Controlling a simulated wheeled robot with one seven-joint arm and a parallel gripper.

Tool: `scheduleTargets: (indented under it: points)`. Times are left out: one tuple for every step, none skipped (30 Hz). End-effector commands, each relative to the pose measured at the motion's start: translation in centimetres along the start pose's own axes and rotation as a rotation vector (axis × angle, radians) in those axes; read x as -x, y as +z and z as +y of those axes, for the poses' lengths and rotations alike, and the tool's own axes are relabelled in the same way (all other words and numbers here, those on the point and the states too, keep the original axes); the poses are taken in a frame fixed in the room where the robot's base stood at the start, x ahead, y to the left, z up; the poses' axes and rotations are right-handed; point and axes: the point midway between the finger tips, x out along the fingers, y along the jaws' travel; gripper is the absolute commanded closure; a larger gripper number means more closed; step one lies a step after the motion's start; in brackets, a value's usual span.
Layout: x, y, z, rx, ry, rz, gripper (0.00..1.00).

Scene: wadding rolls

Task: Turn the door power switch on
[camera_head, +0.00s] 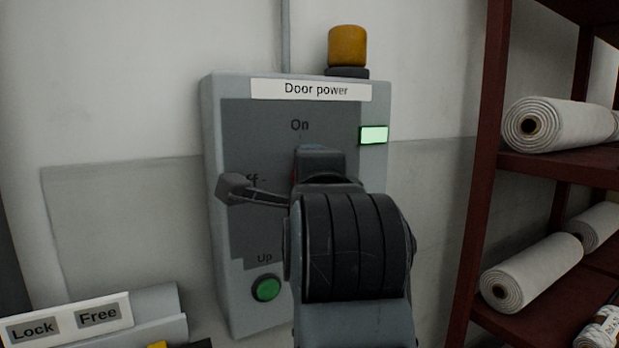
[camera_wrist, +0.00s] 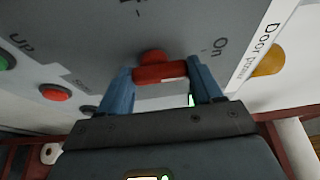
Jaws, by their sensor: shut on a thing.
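The door power box (camera_head: 215,150) is a grey wall panel with a "Door power" label, "On" at the top and a partly hidden "Off" at the left. Its red switch handle (camera_wrist: 160,72) shows in the wrist view between the two blue fingers. My gripper (camera_wrist: 160,92) is shut on this handle. In the head view my gripper (camera_head: 320,165) and wrist cover most of the switch, leaving a thin red sliver. The handle's long side runs roughly along the line towards "On" in the wrist view. A pale green indicator (camera_head: 373,135) on the box is lit.
A green "Up" button (camera_head: 266,288) and a red button (camera_wrist: 55,92) sit lower on the box. An amber lamp (camera_head: 347,46) tops it. A red-brown shelf (camera_head: 478,200) with white rolls stands close at right. A "Lock/Free" panel (camera_head: 70,318) is at lower left.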

Motion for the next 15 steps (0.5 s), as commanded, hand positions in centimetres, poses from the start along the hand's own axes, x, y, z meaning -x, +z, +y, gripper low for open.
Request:
scheduleTargets:
  points:
    - [-0.06,-0.13,0.09,-0.002,0.002,0.002,0.65]
    - [-0.06,-0.13,0.09,-0.002,0.002,0.002,0.65]
    - [-0.06,-0.13,0.09,-0.001,0.002,0.002,0.31]
    - [-0.06,-0.13,0.09,-0.001,0.002,0.002,0.28]
    - [-0.06,-0.12,0.08,-0.001,0.002,0.002,0.25]
    - [-0.05,-0.11,0.07,-0.001,0.002,0.002,0.22]
    - [-0.05,-0.09,0.07,-0.001,0.001,0.002,0.19]
    - [-0.04,-0.08,0.06,-0.001,0.001,0.001,0.16]
    - [-0.04,-0.07,0.05,-0.001,0.001,0.001,0.12]
    - [-0.03,-0.07,0.05,-0.001,0.001,0.001,0.09]
    - [-0.03,-0.06,0.04,0.000,0.001,0.001,0.09]
    - [-0.03,-0.05,0.04,0.000,0.000,0.001,0.09]
    - [-0.02,-0.04,0.03,0.000,0.000,0.001,0.09]
    - [-0.02,-0.04,0.03,0.000,0.000,0.001,0.09]
    - [-0.02,-0.04,0.03,0.000,0.000,0.001,0.09]
